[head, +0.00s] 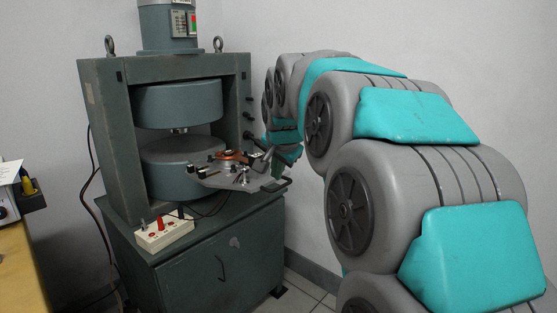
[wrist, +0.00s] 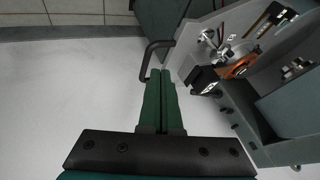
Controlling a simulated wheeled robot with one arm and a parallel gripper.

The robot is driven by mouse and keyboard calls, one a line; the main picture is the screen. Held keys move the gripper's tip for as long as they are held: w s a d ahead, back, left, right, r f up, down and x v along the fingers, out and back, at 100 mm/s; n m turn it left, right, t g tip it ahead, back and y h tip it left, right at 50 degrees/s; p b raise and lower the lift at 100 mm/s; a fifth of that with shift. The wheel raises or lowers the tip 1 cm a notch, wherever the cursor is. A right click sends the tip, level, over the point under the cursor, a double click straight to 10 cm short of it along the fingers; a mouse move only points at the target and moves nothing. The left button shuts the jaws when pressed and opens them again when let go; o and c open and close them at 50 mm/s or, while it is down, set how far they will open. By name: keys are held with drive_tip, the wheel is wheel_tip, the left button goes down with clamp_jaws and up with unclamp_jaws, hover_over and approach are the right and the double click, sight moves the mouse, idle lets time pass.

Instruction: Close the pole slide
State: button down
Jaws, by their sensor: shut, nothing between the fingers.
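The pole slide (head: 232,177) is a grey plate carrying an orange-brown ring and small fittings. It sticks out to the front right from between the two round magnet poles (head: 180,103). Its dark bar handle (head: 276,186) is at the outer end. In the wrist view the slide plate (wrist: 196,55) is at upper right, with the handle (wrist: 148,62) at its edge. My gripper (wrist: 161,72) is shut and empty, its green fingertips close by the handle's bend. I cannot tell whether they touch. In the head view my arm largely hides the gripper.
The magnet frame (head: 110,140) stands on a grey cabinet (head: 225,250). A white box with red knobs (head: 163,232) sits on the cabinet's front left, with cables nearby. A wooden bench (head: 20,270) is at far left. White walls stand behind and at right.

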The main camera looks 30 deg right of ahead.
sight(263, 178)
drive_tip(key=shift+x, duration=1.05)
drive_tip(key=w, duration=0.1)
drive_tip(key=w+a, duration=0.1)
drive_tip(key=w, duration=0.1)
drive_tip(key=shift+w+a+r, duration=0.1)
drive_tip(key=shift+w, duration=0.05)
drive_tip(key=shift+w+a, duration=0.1)
drive_tip(key=shift+w, duration=0.1)
